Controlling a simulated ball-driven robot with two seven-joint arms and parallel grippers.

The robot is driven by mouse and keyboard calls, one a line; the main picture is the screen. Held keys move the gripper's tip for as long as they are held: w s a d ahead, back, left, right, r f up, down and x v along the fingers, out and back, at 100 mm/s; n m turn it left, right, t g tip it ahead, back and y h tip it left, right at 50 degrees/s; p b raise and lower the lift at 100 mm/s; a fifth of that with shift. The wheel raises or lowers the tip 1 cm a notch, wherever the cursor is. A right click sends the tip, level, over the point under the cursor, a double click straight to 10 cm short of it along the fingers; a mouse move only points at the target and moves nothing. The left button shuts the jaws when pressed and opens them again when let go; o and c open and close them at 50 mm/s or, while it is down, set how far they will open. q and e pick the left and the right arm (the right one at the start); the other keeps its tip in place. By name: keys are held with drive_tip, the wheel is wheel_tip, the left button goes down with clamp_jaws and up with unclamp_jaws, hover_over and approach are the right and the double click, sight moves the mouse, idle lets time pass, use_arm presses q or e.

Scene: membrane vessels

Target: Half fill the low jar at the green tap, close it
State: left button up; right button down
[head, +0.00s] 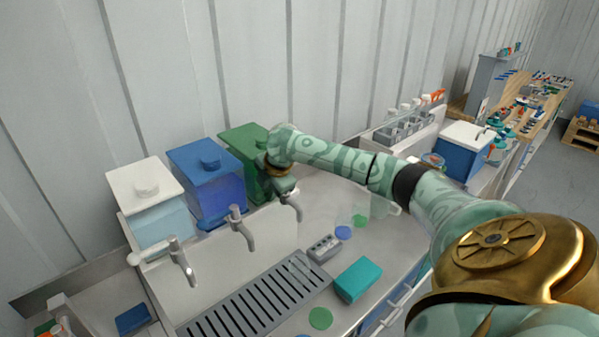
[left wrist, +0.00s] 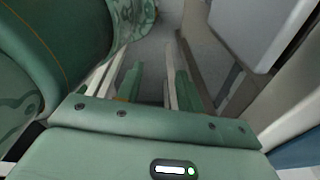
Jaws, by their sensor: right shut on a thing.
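The green tank (head: 243,150) stands at the right end of a row of three tanks, and its grey tap (head: 292,203) hangs over the worktop. My right gripper (head: 280,184) is at the front of this tank, at the top of the tap. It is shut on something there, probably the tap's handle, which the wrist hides. Faint clear vessels (head: 378,206) stand on the worktop to the right; I cannot tell which is the low jar. A green disc (head: 320,318) lies near the front edge. My left gripper (left wrist: 150,85) is open and empty, over the floor in the left wrist view.
A white tank (head: 150,205) and a blue tank (head: 208,183) have their own taps. A slotted drain grate (head: 250,308) lies below. A grey block (head: 325,248), a teal box (head: 358,280), a blue disc (head: 343,233) and a smaller green disc (head: 360,221) lie to its right.

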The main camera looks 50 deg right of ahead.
drive_tip(key=s+n+y+p, duration=0.1)
drive_tip(key=n, duration=0.2)
drive_tip(key=s+n+y, duration=0.1)
drive_tip(key=n, duration=0.2)
drive_tip(key=s+d+n+g+y+p, duration=0.1)
drive_tip(key=n, duration=0.2)
drive_tip(key=shift+s+d+p, duration=0.1)
drive_tip(key=shift+s+p, duration=0.25)
drive_tip(key=shift+s, duration=0.05)
idle(6.7)
